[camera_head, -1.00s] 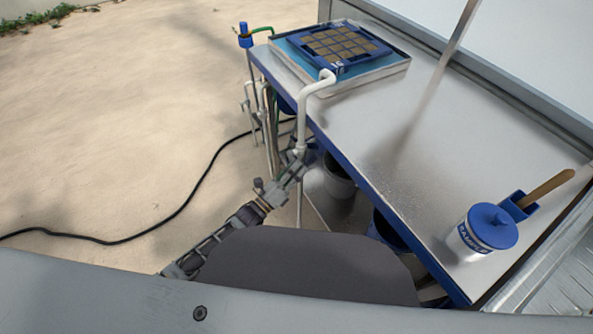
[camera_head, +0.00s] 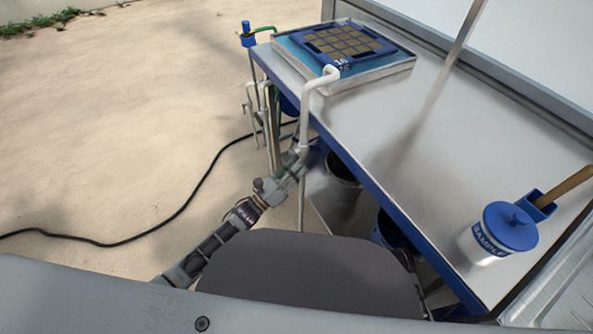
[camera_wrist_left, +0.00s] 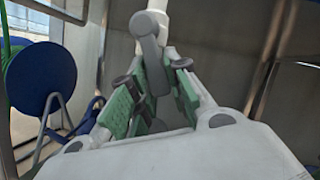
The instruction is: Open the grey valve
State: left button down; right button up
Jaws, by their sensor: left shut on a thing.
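The grey valve handle (camera_wrist_left: 150,52) hangs from the end of a white pipe in the left wrist view. My left gripper (camera_wrist_left: 152,88) is shut on this handle, with a green-padded finger on either side of it. The handle is mostly hidden by the gripper there.
The metal table (camera_head: 405,140) carries a blue seed tray (camera_head: 374,52) at the back and a blue-lidded jar (camera_head: 480,243) at the right. A black bucket (camera_head: 343,172) stands under the table. A black cable (camera_head: 190,190) crosses the open sandy floor at left.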

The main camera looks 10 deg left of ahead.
dwell(0.3)
pick_arm(q)
jog(key=c, duration=1.3)
grip_release()
jog(key=shift+c, duration=0.2)
jog(key=shift+a, duration=0.1)
jog(key=v, duration=0.8)
